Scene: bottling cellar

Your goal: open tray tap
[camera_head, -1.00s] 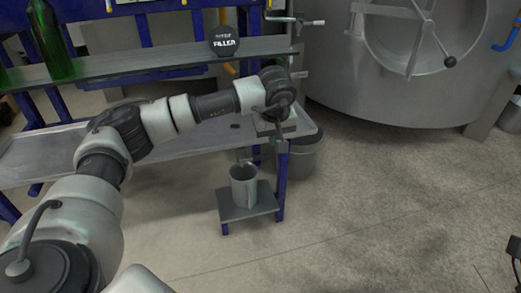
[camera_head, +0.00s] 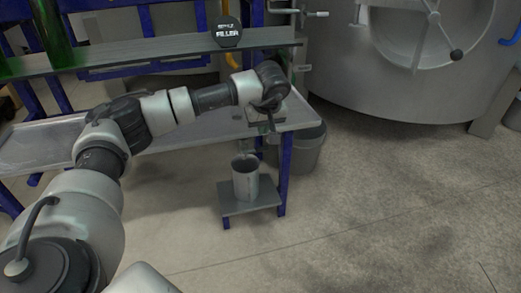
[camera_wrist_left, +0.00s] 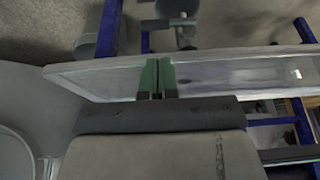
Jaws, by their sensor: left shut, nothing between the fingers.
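The metal tray (camera_head: 190,132) runs along the lower level of the blue-framed filler, and its edge crosses the wrist view (camera_wrist_left: 235,75). My left gripper (camera_head: 268,122) is at the tray's right end, mostly seen from behind the wrist. In the wrist view its green fingers (camera_wrist_left: 157,76) are together and empty, over the tray's edge. A small metal fitting, perhaps the tap (camera_head: 245,152), shows under the tray edge above the jug; its handle cannot be made out. The metal jug (camera_head: 245,180) stands upright below. My right gripper is out of view.
The jug stands on a low grey stand (camera_head: 250,203). A grey bucket (camera_head: 307,150) is behind the tray's right leg. A shelf (camera_head: 150,58) with green bottles (camera_head: 56,35) is above. A large steel tank (camera_head: 400,100) stands at right. Floor in front is clear.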

